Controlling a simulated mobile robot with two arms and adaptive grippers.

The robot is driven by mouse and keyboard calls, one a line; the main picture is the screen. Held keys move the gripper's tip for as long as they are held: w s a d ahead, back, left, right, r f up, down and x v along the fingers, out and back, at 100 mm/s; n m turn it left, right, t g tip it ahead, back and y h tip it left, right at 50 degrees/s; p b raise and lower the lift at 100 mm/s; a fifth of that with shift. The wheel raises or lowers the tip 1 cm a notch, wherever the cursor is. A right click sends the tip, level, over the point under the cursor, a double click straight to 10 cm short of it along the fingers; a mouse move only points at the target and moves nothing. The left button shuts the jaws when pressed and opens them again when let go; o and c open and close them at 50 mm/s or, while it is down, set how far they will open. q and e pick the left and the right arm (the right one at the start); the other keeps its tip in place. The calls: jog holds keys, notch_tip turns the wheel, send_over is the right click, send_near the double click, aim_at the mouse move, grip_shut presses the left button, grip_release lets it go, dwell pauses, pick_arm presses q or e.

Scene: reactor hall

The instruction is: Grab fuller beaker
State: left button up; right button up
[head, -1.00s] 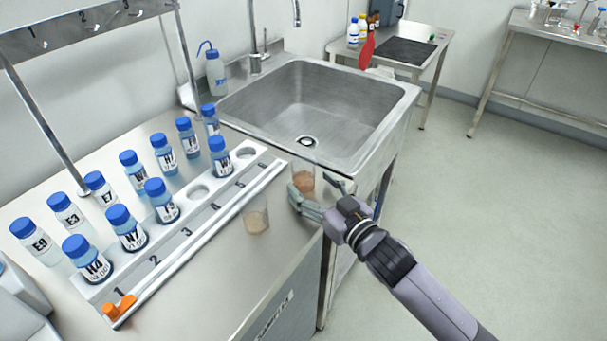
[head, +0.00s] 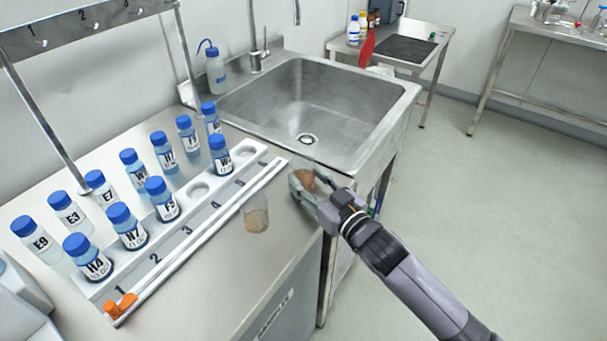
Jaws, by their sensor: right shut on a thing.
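Two small clear beakers with brownish contents are near the counter's front edge. One beaker (head: 256,217) stands on the counter beside the numbered rack, with a low brown layer at its bottom. The other beaker (head: 304,178) is between the fingers of my right gripper (head: 308,187), close to the sink's front corner. The gripper is shut on it, and its fingers hide part of the glass. The brown content in this beaker looks higher than in the other. My left gripper is not in view.
A white numbered rack (head: 200,218) holds several blue-capped bottles; more stand behind it. An orange clip (head: 120,305) is at its near end. The steel sink (head: 310,110) lies behind the held beaker. A wash bottle (head: 215,68) stands at the sink's left. Floor at right is clear.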

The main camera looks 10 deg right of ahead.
jog(key=c, duration=0.3)
jog(key=shift+r, duration=0.1)
